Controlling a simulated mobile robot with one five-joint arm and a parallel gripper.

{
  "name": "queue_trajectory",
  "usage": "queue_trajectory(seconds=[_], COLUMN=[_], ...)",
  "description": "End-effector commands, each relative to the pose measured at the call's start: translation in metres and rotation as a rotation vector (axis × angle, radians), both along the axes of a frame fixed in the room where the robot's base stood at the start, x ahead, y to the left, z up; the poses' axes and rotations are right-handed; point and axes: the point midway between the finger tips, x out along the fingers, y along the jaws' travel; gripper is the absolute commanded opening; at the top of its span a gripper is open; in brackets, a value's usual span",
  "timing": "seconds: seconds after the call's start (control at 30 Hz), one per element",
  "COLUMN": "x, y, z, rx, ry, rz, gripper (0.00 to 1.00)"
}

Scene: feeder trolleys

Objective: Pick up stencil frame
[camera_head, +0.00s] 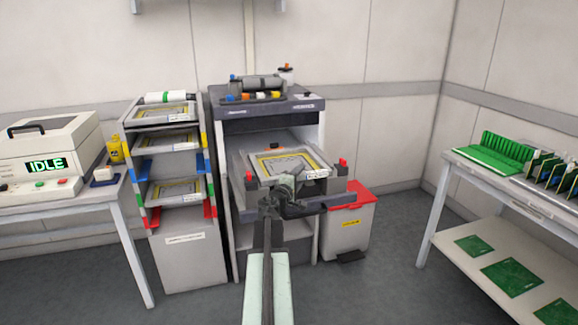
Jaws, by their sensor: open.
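A stencil frame (251,169) with a light grey rim and a yellow border around a grey sheet sits in the open front of the dark grey machine (262,112), between red clamps. My gripper (291,187) is open at the front edge of this frame, overlapping its near side in the picture. I cannot tell whether it touches the frame. My arm hides part of the machine's front. More stencil frames lie in the rack on the left, on the top level (166,113), the middle level (168,143) and the lower level (172,191).
A red-lidded bin (345,228) stands right of the machine. A table on the left holds a box reading IDLE (50,145). A table on the right holds green boards (492,155), with more on its lower shelf (512,276). Floor between is clear.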

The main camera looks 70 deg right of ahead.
Motion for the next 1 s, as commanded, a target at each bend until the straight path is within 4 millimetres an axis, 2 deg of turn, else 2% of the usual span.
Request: queue_trajectory(seconds=[0.13,0.17,0.3,0.33,1.0], x=[-0.0004,-0.0004,-0.0006,-0.0006,-0.0016], y=[0.0005,0.0006,0.0006,0.0006,0.0005], z=[0.0,0.0,-0.0001,-0.0001,-0.0002], rx=[0.0,0.0,0.0,0.0,0.0], ry=[0.0,0.0,0.0,0.0,-0.001], rz=[0.0,0.0,0.0,0.0,-0.001], gripper=[0.48,0.45,0.06,0.0,0.0])
